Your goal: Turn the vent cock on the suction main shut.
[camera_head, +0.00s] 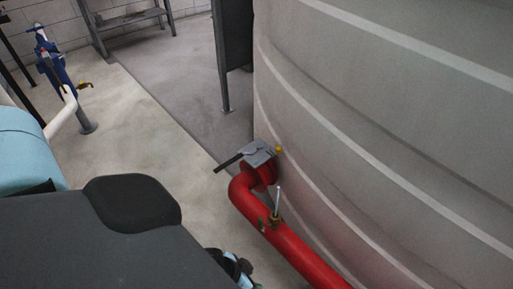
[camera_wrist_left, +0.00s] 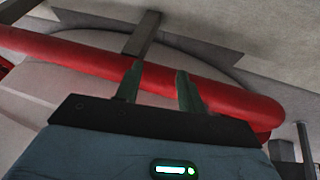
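The red suction main (camera_head: 300,255) runs along the foot of a large grey tank. A small brass vent cock (camera_head: 275,219) sits on top of it, its thin pale lever (camera_head: 277,200) standing nearly upright. My left arm comes in from the lower left; only a small part near its end shows there, and its fingers cannot be made out. In the left wrist view my left gripper (camera_wrist_left: 159,70) has its two fingers apart with nothing between them. The red pipe (camera_wrist_left: 80,55) crosses behind the fingers. I cannot clearly identify the vent cock there. My right gripper is not in view.
A valve with a dark handle (camera_head: 229,162) and grey plate sits at the pipe's elbow beside the tank (camera_head: 390,120). A blue fitting (camera_head: 52,62) and a grey bench (camera_head: 130,18) stand further back. The floor between is clear.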

